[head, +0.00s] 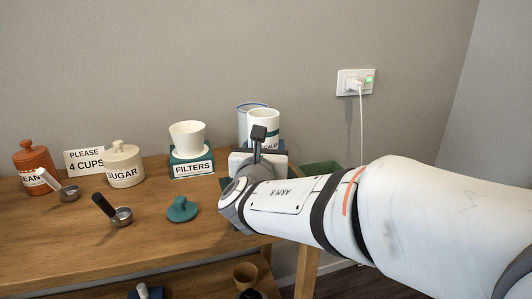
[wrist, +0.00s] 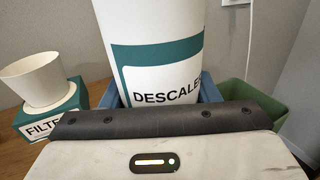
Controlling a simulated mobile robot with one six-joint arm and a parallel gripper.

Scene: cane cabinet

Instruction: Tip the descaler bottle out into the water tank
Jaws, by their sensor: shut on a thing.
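The descaler bottle (head: 265,121) is white with a teal band and black lettering, and it stands near upright in my gripper (head: 260,150). The wrist view shows the bottle (wrist: 158,52) close up, rising above the dark finger pad (wrist: 165,122). My gripper is shut on it; the fingertips are mostly hidden. A blue-rimmed vessel (head: 244,110), likely the water tank, shows behind and left of the bottle in the head view. Blue walls (wrist: 209,88) show behind the bottle in the wrist view. The bottle and my wrist hide most of the vessel.
A white cup stands on the teal filters box (head: 192,168) to the left. A teal knobbed lid (head: 181,210) lies in front. Sugar jar (head: 124,168), orange jar (head: 34,165), sign and scoops are further left. A green bin (head: 322,172) is right of the wooden table.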

